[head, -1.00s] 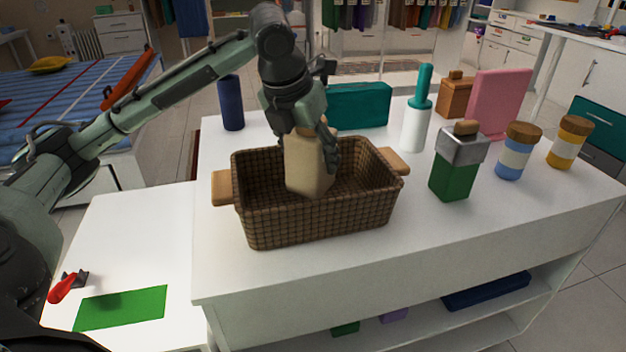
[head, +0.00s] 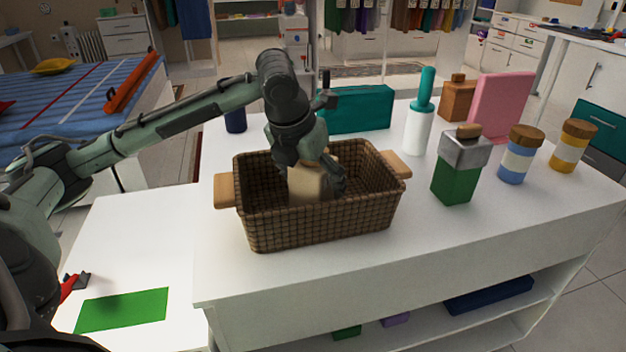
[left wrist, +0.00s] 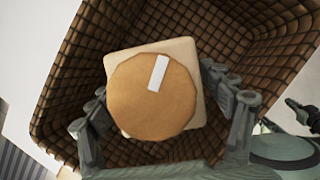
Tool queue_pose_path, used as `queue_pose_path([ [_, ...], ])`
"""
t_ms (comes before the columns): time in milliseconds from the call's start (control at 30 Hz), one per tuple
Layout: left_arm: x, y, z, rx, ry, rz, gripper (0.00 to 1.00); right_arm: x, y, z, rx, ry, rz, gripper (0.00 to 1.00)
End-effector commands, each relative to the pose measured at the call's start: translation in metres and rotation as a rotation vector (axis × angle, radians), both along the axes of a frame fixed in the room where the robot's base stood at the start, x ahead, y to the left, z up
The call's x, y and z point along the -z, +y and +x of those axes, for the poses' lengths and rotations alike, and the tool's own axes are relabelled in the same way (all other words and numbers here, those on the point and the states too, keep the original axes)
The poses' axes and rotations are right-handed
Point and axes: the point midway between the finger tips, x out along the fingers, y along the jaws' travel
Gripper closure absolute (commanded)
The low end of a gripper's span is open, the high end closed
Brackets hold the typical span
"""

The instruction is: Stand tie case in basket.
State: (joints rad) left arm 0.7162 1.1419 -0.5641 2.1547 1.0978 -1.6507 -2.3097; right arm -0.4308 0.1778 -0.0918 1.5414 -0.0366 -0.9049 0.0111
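My left gripper (head: 318,172) reaches down into the basket from above. Its fingers (left wrist: 165,112) lie on two sides of the case, close against it, and appear shut on it. The case looks nearly upright; its base is hidden by the basket's front wall. My right gripper is not in view.
Behind the basket stand a teal box (head: 358,109) and a dark blue cylinder (head: 235,119). To the right are a white bottle with teal handle (head: 418,130), a green bottle (head: 454,181), jars (head: 520,156) and a pink panel (head: 500,108). The counter's front right is clear.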

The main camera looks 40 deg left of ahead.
Motion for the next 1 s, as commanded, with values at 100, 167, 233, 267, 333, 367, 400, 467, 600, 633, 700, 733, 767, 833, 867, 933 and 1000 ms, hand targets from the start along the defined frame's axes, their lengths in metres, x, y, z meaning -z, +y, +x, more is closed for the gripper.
queue_pose_path([
  [100, 0.0, 0.0, 0.0, 0.0, 0.0, 0.0, 0.2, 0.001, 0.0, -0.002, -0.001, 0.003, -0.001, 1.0],
  [167, 0.0, 0.0, 0.0, 0.0, 0.0, 0.0, 0.2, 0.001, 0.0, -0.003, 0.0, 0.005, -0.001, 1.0],
  [233, -0.001, 0.0, 0.0, 0.0, 0.0, 0.0, 0.2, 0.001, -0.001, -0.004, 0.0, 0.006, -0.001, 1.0],
  [267, -0.002, 0.0, 0.0, 0.0, -0.001, 0.0, 0.2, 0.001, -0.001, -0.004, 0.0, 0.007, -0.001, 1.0],
  [333, -0.007, 0.0, -0.001, 0.0, -0.002, 0.0, 0.2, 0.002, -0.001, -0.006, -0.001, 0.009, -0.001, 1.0],
  [367, -0.011, 0.0, -0.003, 0.001, -0.003, 0.001, 0.2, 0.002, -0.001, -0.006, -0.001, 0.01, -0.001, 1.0],
  [400, -0.016, 0.0, -0.005, 0.001, -0.004, 0.001, 0.2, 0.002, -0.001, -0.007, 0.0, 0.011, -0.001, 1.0],
  [467, -0.026, 0.0, -0.009, 0.001, -0.005, 0.002, 0.2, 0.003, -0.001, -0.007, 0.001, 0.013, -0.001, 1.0],
  [600, -0.055, -0.002, -0.02, 0.0, -0.006, 0.0, 0.2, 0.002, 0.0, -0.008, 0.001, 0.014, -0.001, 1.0],
  [633, -0.062, -0.002, -0.023, 0.0, -0.007, 0.001, 0.2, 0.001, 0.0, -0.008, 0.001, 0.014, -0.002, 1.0],
  [700, -0.075, -0.002, -0.029, 0.001, -0.007, 0.001, 0.2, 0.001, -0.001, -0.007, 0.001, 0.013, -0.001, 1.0],
  [733, -0.08, -0.003, -0.031, 0.001, -0.006, 0.0, 0.2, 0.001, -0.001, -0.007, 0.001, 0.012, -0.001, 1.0],
  [767, -0.086, -0.003, -0.033, 0.0, -0.006, 0.0, 0.2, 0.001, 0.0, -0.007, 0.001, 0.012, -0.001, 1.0],
  [833, -0.096, -0.003, -0.038, 0.001, -0.005, 0.001, 0.2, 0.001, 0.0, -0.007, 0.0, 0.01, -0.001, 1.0],
  [867, -0.099, -0.003, -0.039, 0.0, -0.004, -0.001, 0.2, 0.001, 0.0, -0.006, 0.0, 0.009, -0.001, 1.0],
  [933, -0.106, -0.004, -0.042, 0.0, -0.003, 0.0, 0.2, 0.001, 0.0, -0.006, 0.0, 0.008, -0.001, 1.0],
  [1000, -0.11, -0.004, -0.044, 0.0, -0.002, 0.0, 0.2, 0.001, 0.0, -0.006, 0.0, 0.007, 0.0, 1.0],
])
